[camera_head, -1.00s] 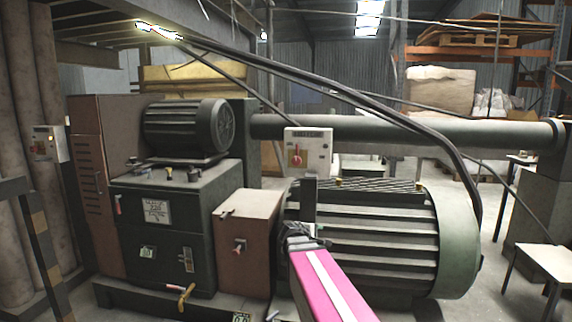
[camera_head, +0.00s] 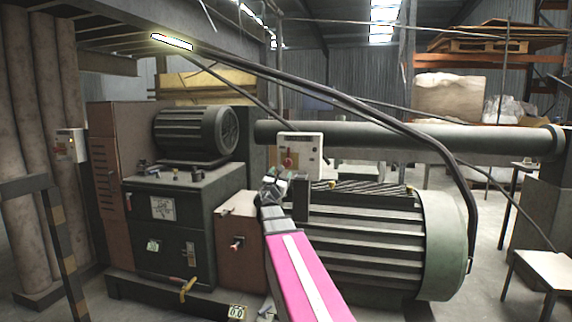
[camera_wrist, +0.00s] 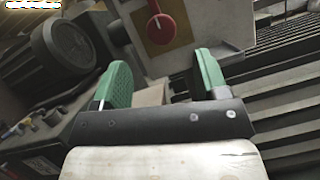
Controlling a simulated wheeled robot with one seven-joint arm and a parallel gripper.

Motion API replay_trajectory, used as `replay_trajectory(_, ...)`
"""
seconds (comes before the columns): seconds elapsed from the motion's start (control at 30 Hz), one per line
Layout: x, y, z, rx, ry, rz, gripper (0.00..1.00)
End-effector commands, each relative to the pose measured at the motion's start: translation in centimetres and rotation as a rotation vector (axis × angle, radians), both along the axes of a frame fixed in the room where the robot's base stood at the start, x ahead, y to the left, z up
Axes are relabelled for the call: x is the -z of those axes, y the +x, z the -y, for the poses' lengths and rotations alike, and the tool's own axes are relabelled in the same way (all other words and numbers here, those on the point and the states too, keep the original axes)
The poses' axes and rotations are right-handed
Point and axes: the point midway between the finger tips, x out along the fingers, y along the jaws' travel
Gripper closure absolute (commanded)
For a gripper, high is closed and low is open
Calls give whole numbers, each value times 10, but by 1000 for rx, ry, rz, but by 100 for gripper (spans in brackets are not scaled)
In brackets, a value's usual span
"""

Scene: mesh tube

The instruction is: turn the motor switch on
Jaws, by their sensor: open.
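My gripper (camera_head: 273,183) is just below and left of the box. In the wrist view its two green fingers (camera_wrist: 162,72) are apart and empty, with the knob beyond the gap between them.
A dark cabinet (camera_head: 165,230) carries a smaller motor (camera_head: 197,133). A thick horizontal pipe (camera_head: 400,138) runs behind the switch box. Black cables slope down to the right.

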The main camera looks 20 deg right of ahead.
Motion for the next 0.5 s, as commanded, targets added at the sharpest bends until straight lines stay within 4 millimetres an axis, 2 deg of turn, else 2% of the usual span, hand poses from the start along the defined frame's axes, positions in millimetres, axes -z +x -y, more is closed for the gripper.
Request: replay_trajectory(0.5,-31,62,50,1,3,2,33)
